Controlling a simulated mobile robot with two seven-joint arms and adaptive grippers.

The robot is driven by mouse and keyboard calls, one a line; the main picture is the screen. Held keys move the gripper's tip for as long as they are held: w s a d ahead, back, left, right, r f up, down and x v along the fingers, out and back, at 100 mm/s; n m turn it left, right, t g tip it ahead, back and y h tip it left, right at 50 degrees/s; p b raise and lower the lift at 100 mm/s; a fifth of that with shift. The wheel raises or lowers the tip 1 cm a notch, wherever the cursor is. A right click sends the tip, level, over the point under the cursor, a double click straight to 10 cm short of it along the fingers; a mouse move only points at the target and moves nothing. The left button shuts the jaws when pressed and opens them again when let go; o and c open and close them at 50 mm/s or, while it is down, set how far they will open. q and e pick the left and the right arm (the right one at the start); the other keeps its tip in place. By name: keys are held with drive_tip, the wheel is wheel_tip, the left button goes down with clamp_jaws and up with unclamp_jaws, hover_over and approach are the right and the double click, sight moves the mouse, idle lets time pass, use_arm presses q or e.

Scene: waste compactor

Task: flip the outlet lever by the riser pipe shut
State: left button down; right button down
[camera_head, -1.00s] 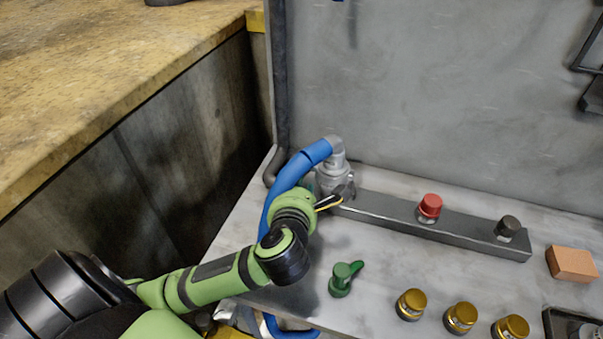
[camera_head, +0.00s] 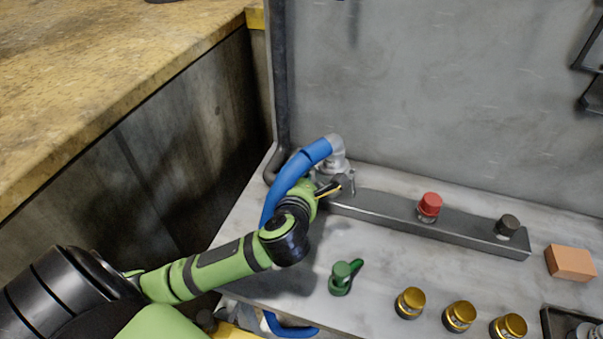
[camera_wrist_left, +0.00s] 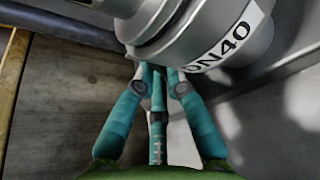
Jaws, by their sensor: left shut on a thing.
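The riser pipe is a grey metal elbow fitting (camera_head: 338,160) at the back left of the bench, with a blue hose (camera_head: 300,172) running down from it. In the left wrist view its round body (camera_wrist_left: 205,25) carries a "DN40" label. My left gripper (camera_head: 338,187) is at the foot of this fitting, on its near side. In the wrist view its fingers (camera_wrist_left: 160,78) close together just below the fitting's collar. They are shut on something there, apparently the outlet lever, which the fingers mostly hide. I cannot tell the lever's angle. My right gripper is out of view.
A metal rail (camera_head: 385,211) runs right from the fitting, with a red knob (camera_head: 430,206) and a black knob (camera_head: 507,227). A green valve (camera_head: 341,280), several brass caps (camera_head: 411,302) and an orange block (camera_head: 571,262) stand nearer. A grey wall (camera_head: 440,90) rises behind.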

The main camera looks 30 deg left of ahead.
use_arm(q)
drive_tip(key=shift+d+n+h+p, duration=0.3)
drive_tip(key=shift+n+h+p, duration=0.3)
drive_tip(key=shift+n+p, duration=0.2)
drive_tip(key=shift+w+d+f+n+h, duration=0.1)
drive_tip(key=shift+d+f+n+h, duration=0.1)
drive_tip(key=shift+n+h, duration=0.15)
drive_tip(key=c, duration=1.3)
unclamp_jaws()
drive_tip(key=shift+s+d, duration=0.1)
drive_tip(key=shift+s, duration=0.15)
drive_tip(key=v, duration=0.7)
drive_tip(key=shift+s+r, duration=0.1)
drive_tip(key=shift+s, duration=0.15)
